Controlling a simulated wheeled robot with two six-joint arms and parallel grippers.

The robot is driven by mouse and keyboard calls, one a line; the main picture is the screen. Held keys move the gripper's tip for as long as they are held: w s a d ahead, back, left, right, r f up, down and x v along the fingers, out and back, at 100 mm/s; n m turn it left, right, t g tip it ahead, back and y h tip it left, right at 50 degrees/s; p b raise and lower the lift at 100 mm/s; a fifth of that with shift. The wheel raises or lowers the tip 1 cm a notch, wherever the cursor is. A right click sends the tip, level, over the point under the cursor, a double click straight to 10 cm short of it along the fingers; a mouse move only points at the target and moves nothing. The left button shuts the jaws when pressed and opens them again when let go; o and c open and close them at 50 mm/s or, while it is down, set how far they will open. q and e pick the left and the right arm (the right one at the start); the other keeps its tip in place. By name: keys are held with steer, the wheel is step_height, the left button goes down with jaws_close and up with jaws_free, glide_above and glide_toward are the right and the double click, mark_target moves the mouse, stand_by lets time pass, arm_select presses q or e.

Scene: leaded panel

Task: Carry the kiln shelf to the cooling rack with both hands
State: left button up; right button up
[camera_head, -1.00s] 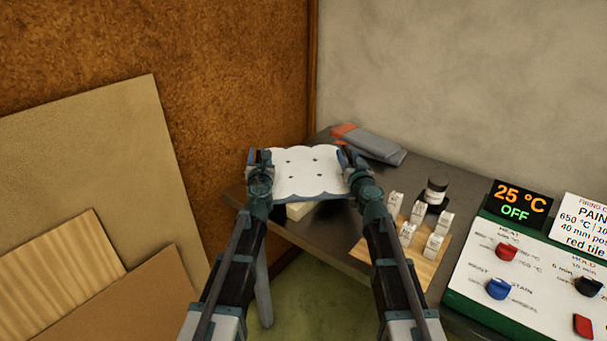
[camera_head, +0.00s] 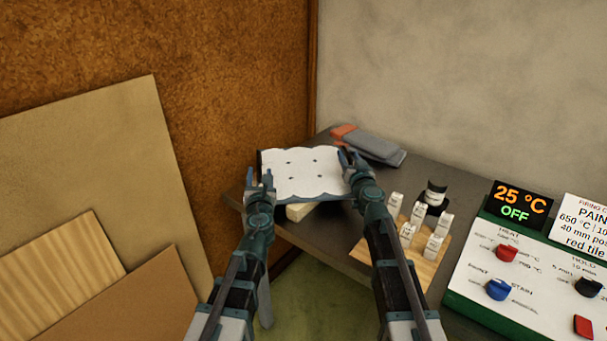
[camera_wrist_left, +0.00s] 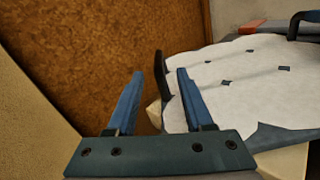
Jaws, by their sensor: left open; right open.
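The kiln shelf (camera_head: 303,176) is a flat board topped by a white sheet with a wavy edge and several small dark marks. It rests on a cream block (camera_head: 298,211) on the dark table. A dark upright handle (camera_wrist_left: 163,76) stands at the shelf's left edge. My left gripper (camera_head: 260,181) is open and empty, just short of the shelf's left edge, apart from the handle. In the left wrist view its two blue fingers (camera_wrist_left: 158,92) are spread. My right gripper (camera_head: 347,160) is open at the shelf's right edge; its handle is mostly hidden there. I cannot identify the cooling rack.
A grey item with an orange end (camera_head: 367,144) lies behind the shelf. Right of my right arm are a wooden board (camera_head: 427,263) with several white pieces, a dark jar (camera_head: 435,194) and a control panel (camera_head: 520,275). Boards (camera_head: 95,190) lean at left.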

arm_select(q)
steer(key=shift+s+d, duration=0.1)
steer(key=shift+s, duration=0.5)
arm_select(e)
steer(key=s, duration=0.4)
steer(key=s+d, duration=0.1)
steer(key=s, duration=0.3)
steer(key=s+d, duration=0.1)
steer(key=s, duration=0.3)
steer(key=shift+w, duration=0.1)
